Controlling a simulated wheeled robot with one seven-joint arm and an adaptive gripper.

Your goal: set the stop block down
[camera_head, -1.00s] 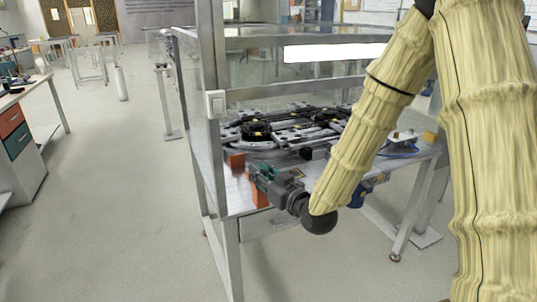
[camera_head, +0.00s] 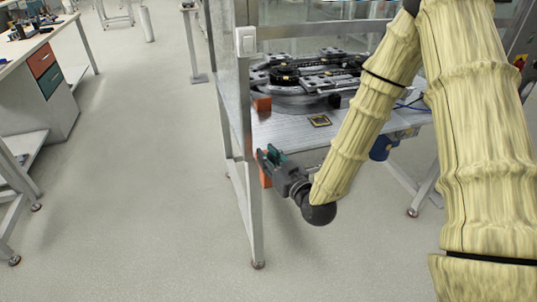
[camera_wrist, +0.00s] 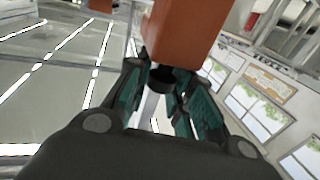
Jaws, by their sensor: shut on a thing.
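My gripper (camera_head: 270,158) is at the table's near left corner, beside the metal frame post. It is shut on an orange block (camera_head: 264,178), which I take to be the stop block. In the wrist view the orange block (camera_wrist: 180,30) is large, sticking out past the dark and teal fingers (camera_wrist: 160,95). I cannot tell whether its lower end touches anything. A second orange block (camera_head: 261,103) stands on the tabletop (camera_head: 285,132), near the left post.
The dark ring track (camera_head: 310,75) fills the back of the tabletop. A small dark square piece (camera_head: 320,120) lies on the bare front part. The upright metal post (camera_head: 246,150) stands close to my gripper's left. The floor (camera_head: 140,200) to the left is clear.

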